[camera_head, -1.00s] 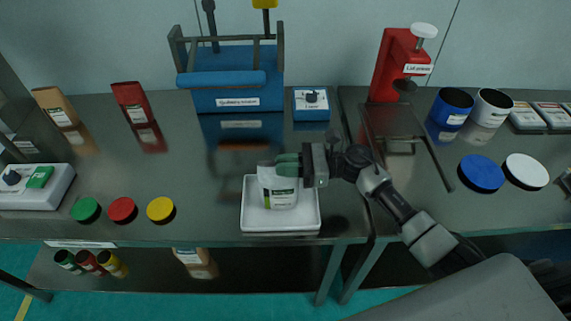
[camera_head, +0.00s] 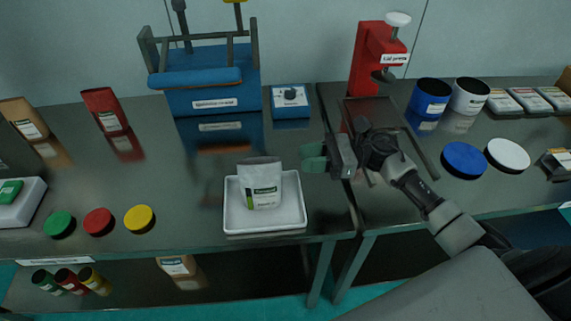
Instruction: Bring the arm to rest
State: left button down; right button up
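My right gripper (camera_head: 314,158) has green fingertips and is held above the table, to the right of the white tray. Its fingers point left, and nothing shows between them. The fingertips overlap in this view, so the gap is hard to judge. A white pouch with a green label (camera_head: 261,184) stands in the white tray (camera_head: 264,226), apart from the gripper. My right arm comes in from the lower right. My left gripper is not in view.
A blue sieve shaker (camera_head: 213,99) and a small blue timer box (camera_head: 290,101) stand at the back. A red lid press (camera_head: 372,62) stands behind my gripper. Green, red and yellow lids (camera_head: 139,218) lie front left. Blue and white lids (camera_head: 508,154) lie right.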

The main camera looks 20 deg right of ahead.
jog(key=shift+v, duration=1.15)
